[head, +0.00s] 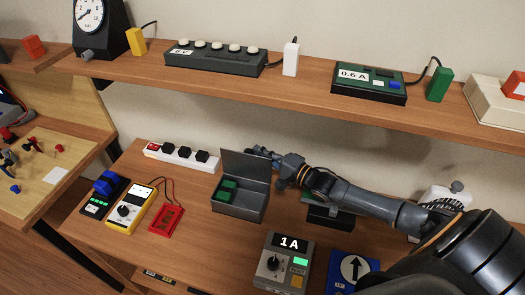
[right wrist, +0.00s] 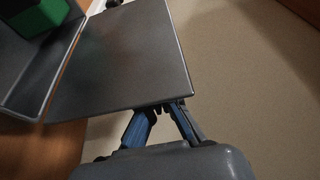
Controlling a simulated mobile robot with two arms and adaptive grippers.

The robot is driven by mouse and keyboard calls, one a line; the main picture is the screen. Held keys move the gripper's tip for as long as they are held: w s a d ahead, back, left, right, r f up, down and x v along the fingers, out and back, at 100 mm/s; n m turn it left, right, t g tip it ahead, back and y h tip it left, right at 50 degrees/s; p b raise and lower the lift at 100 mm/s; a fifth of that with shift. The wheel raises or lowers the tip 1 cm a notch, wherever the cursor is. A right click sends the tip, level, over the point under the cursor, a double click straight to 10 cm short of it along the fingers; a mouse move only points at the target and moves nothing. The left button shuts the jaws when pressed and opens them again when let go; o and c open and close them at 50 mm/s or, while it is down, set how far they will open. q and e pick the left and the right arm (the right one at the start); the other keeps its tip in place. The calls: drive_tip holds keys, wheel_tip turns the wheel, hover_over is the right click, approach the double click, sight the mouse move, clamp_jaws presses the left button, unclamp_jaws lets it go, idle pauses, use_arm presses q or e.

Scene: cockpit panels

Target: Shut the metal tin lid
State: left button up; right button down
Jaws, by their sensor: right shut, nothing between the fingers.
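The grey metal tin (head: 239,206) stands on the lower bench with its lid (head: 245,166) raised roughly upright at the back. A green block (head: 228,188) lies inside the tin. My right gripper (head: 256,150) is shut and empty at the upper right edge of the lid. In the right wrist view the lid (right wrist: 125,60) fills the upper left, and the fingers (right wrist: 166,108) of my right gripper are at its near edge. I cannot tell whether they touch it. The green block also shows there (right wrist: 36,15). My left gripper is out of view.
A white power strip (head: 183,156), a yellow multimeter (head: 130,208) and a red device (head: 167,219) lie left of the tin. A grey 1A box (head: 283,262) and a blue arrow box (head: 353,270) stand in front to the right. A shelf (head: 290,90) runs above.

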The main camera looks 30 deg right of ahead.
sight(266, 163)
drive_tip(key=s+a+n, duration=0.1)
drive_tip(key=s+a+n+t, duration=0.1)
drive_tip(key=n, duration=0.1)
drive_tip(key=shift+a+r+n+y, duration=0.1)
drive_tip(key=shift+r+n+y, duration=0.2)
drive_tip(key=shift+r+y, duration=0.1)
drive_tip(key=s+a+n, duration=0.1)
drive_tip(key=n, duration=0.1)
drive_tip(key=a+n+y+b, duration=0.1)
drive_tip(key=shift+s+n+t+b, duration=0.3)
drive_tip(key=shift+s+n, duration=0.1)
drive_tip(key=shift+s+a+f+n+y, duration=0.25)
drive_tip(key=shift+s+a+n+y, duration=0.35)
drive_tip(key=shift+s+a+n, duration=0.45)
drive_tip(key=shift+w, duration=0.15)
drive_tip(key=v, duration=0.7)
drive_tip(key=shift+s, duration=0.2)
